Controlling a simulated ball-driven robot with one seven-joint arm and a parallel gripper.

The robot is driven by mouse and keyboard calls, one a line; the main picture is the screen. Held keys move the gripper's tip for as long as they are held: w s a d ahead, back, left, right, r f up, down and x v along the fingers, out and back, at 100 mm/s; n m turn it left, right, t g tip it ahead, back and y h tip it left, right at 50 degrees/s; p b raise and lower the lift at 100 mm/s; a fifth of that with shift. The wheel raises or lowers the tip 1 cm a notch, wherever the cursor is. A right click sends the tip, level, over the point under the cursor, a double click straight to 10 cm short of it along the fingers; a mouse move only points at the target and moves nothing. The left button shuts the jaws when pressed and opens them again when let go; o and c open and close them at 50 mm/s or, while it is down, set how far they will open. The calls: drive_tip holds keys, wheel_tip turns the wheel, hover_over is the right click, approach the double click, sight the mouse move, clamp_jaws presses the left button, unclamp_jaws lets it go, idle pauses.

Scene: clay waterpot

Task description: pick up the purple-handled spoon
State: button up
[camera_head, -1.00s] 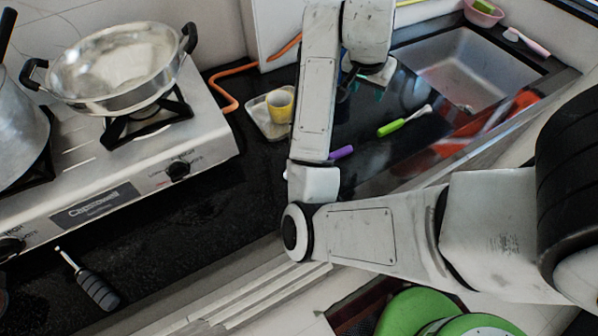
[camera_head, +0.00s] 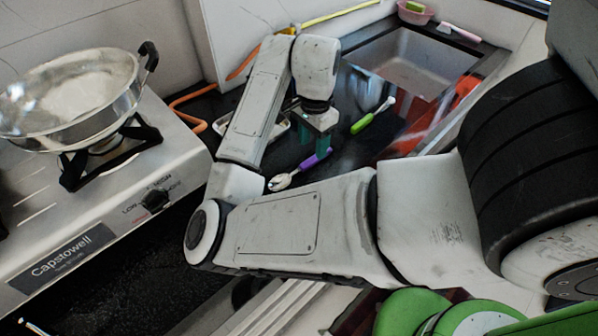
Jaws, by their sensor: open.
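The purple-handled spoon (camera_head: 314,160) lies on the dark counter, its metal bowl toward the lower left and its purple handle toward the upper right. My gripper (camera_head: 314,150) points down over the purple handle, its greenish fingers on or just beside it. The gripper is open. I cannot tell from this angle whether the fingers straddle the handle or touch it. The fingers partly hide the handle.
A green-handled utensil (camera_head: 364,122) lies to the right of my gripper. The sink (camera_head: 415,62) is behind it. A gas stove (camera_head: 110,205) with a metal pan (camera_head: 75,95) stands at left. A tray (camera_head: 223,124) is partly hidden behind my arm.

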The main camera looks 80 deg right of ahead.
sight(311, 160)
drive_tip(key=shift+w+d+f, duration=0.1)
drive_tip(key=shift+f, duration=1.25)
drive_tip(key=shift+d+f, duration=0.1)
drive_tip(key=shift+f, duration=1.25)
drive_tip(key=shift+c, duration=0.3)
clamp_jaws()
